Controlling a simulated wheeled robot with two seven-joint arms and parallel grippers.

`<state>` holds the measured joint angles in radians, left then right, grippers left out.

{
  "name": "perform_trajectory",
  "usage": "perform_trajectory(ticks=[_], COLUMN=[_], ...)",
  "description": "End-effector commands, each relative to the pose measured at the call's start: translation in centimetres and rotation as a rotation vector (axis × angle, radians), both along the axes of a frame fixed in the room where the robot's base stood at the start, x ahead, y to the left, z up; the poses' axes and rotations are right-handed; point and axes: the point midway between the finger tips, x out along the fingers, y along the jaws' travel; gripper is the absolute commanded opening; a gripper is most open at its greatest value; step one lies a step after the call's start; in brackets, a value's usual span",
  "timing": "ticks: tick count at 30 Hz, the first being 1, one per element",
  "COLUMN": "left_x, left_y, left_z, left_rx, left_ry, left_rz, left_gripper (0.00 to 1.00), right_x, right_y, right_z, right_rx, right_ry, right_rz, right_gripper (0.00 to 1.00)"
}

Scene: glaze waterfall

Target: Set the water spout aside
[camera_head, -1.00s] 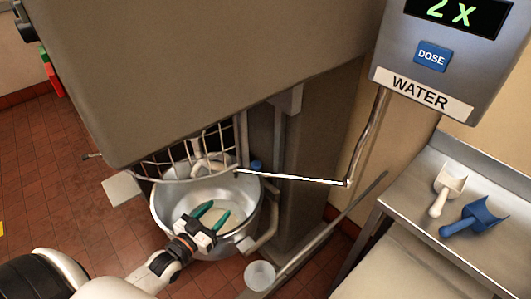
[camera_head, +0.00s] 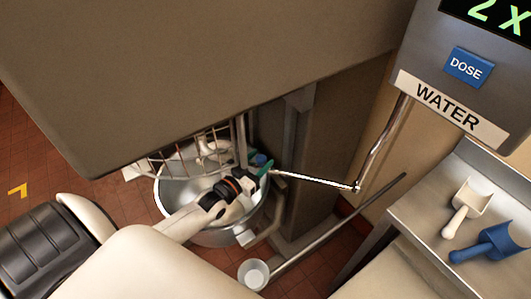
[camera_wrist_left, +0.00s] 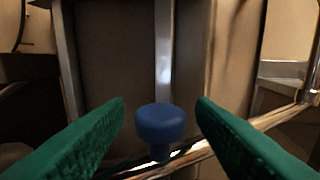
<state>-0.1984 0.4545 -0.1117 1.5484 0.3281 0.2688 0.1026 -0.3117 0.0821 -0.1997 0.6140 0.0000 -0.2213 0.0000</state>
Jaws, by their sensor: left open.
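The water spout (camera_head: 315,180) is a thin metal pipe. It comes down from the water unit and runs left, with its left end over the right side of the steel mixer bowl (camera_head: 175,200). A blue knob (camera_head: 260,160) shows near that left end; in the left wrist view the knob (camera_wrist_left: 160,124) stands on a short stem at the metal pipe (camera_wrist_left: 270,118). My left gripper (camera_head: 265,171) is open at the spout's left end. Its green fingers lie on either side of the knob, with a gap on both sides. My right gripper is not in view.
The wire guard (camera_head: 190,160) and large mixer body (camera_head: 220,60) are close by. The water unit (camera_head: 455,100) hangs at upper right. A white scoop (camera_head: 466,210) and blue scoop (camera_head: 488,243) lie on the steel table. A small cup (camera_head: 253,274) is below the bowl.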

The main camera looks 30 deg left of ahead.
Motion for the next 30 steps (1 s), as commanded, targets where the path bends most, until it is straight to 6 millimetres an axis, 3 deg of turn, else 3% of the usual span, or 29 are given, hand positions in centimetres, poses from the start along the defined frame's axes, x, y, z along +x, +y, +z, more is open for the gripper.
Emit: perform_trajectory(ticks=[6,17,27,30], left_x=[2.6,3.1,3.1,3.1], left_y=[-0.3,-0.4,-0.4,-0.4], left_z=[0.0,-0.1,-0.1,-0.1], left_rx=[0.000,0.000,0.000,0.000], left_ry=[0.000,0.002,0.001,0.001], left_rz=[0.000,0.000,0.000,0.000], left_gripper=[0.50,0.50,0.00,0.00], right_x=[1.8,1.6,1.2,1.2], right_y=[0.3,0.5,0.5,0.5], right_z=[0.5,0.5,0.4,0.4], right_rx=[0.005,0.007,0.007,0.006], right_ry=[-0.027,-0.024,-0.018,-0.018], right_rz=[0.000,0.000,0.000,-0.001], right_gripper=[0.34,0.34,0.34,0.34])
